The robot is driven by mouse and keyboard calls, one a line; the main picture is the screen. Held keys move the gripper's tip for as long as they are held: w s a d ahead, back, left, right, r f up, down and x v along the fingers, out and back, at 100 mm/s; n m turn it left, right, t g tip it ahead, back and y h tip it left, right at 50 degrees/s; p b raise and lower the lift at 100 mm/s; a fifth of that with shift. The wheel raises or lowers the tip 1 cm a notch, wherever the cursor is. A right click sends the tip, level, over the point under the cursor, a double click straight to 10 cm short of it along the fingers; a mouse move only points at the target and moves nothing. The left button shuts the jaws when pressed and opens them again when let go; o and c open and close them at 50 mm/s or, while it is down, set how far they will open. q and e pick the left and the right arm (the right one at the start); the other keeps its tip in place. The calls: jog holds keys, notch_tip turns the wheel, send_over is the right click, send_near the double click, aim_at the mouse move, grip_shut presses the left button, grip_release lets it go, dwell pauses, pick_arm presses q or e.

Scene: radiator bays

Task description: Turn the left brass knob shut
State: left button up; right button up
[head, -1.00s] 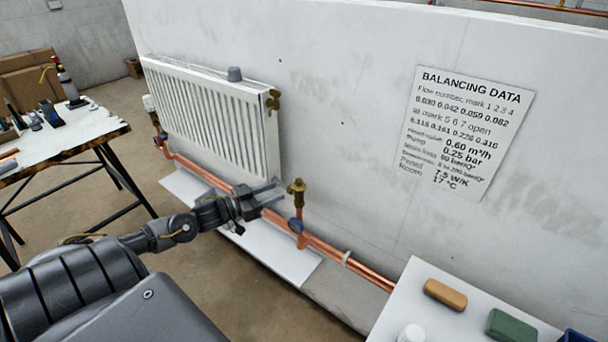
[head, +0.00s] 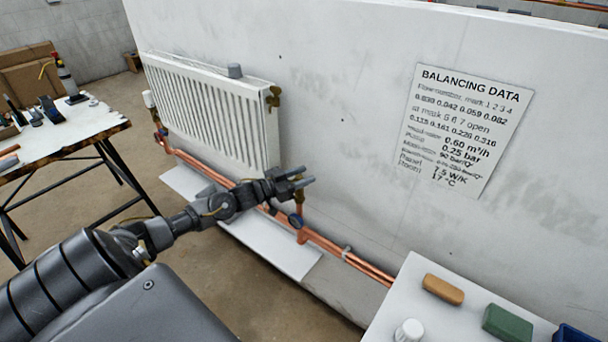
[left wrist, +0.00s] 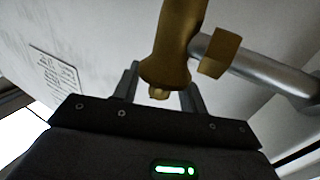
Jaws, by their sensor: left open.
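A brass valve with a knob (head: 299,198) stands on the copper pipe to the right of the radiator. In the head view my left gripper (head: 307,175) is in front of it and hides its top. The gripper is open. In the left wrist view a brass piece (left wrist: 178,42) hangs down into the space between the two open fingers, with a small brass tab (left wrist: 220,53) at its side. I cannot tell whether the fingers touch it. Another brass fitting (head: 274,97) sits at the radiator's upper right corner. My right gripper is not in view.
A white radiator (head: 215,110) hangs on the grey wall, with copper pipes (head: 335,250) below it. A balancing data sign (head: 465,130) is on the wall. A white table (head: 410,290) with several blocks stands at lower right; a workbench (head: 60,140) stands at left.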

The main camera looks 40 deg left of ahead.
pick_arm(q)
jog(key=shift+w+d, duration=0.15)
jog(key=shift+w, duration=0.2)
jog(key=shift+c, duration=0.2)
grip_shut()
jog(key=m+g+h+b, duration=0.1)
jog(key=h+b, duration=0.1)
jog(key=m+g+h+b, duration=0.1)
jog(key=b, duration=0.1)
jog(key=shift+f+m+h+b, duration=0.3)
jog(key=shift+f+m+h, duration=0.1)
jog(key=shift+s+d+r+m+g+h+b, duration=0.15)
jog(key=shift+m+g+h+b, duration=0.5)
jog(key=shift+b, duration=0.35)
jog(key=shift+g+h, duration=0.25)
jog(key=shift+h, duration=0.2)
jog(key=shift+r, duration=0.1)
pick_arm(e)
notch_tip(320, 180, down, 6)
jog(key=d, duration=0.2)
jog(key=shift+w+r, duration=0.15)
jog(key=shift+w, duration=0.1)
